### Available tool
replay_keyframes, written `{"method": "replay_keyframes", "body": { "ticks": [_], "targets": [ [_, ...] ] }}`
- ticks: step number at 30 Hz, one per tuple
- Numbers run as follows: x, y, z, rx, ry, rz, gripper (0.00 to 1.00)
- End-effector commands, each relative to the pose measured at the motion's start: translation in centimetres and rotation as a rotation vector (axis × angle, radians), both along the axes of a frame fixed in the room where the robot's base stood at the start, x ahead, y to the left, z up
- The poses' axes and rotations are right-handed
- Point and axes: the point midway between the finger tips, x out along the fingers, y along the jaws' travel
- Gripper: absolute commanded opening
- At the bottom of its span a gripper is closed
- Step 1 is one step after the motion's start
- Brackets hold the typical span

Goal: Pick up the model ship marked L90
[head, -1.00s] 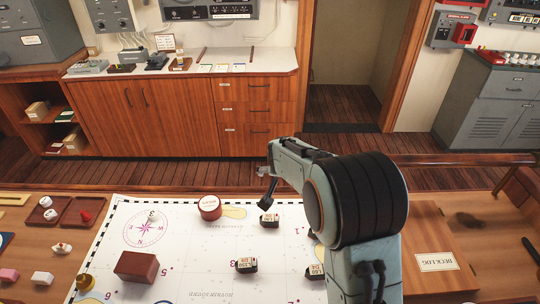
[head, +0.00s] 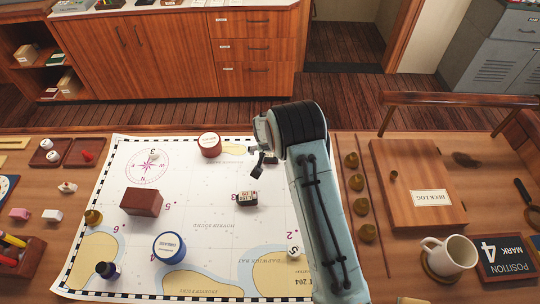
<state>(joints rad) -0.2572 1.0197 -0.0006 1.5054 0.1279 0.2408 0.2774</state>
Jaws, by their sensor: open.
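My gripper (head: 258,165) hangs open over the upper right part of the chart, its fingers pointing down. A small dark model ship (head: 270,159) shows partly right beside the fingers; I cannot tell whether they touch it, and its marking is hidden. Another small model ship (head: 248,199), dark with a pale marked label, stands on the chart below the gripper, apart from it. Its marking is too small to read surely, so I cannot tell which ship is L90. A small pale piece (head: 294,251) sits by my arm's left edge. My arm hides part of the chart's right side.
On the chart (head: 200,205) stand a red round tin (head: 210,145), a brown block (head: 142,202), a blue round tin (head: 169,247) and a dark bottle (head: 107,270).

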Motion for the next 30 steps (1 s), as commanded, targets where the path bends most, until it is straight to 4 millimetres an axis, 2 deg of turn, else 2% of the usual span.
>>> {"method": "replay_keyframes", "body": {
  "ticks": [2,6,8,18,22,27,30],
  "targets": [
    [0.0,0.0,0.0,0.000,0.000,0.000,0.94],
    [0.0,0.0,0.0,0.000,0.000,0.000,0.50],
    [0.0,0.0,0.0,0.000,0.000,0.000,0.34],
    [-0.1,0.0,0.0,-0.001,0.003,0.000,0.33],
    [-0.1,0.0,0.6,-0.001,0.002,0.000,0.33],
    [0.0,0.0,3.4,0.000,-0.002,-0.001,0.33],
    [-2.0,-0.4,5.6,-0.001,-0.001,-0.001,0.33]
  ]
}}
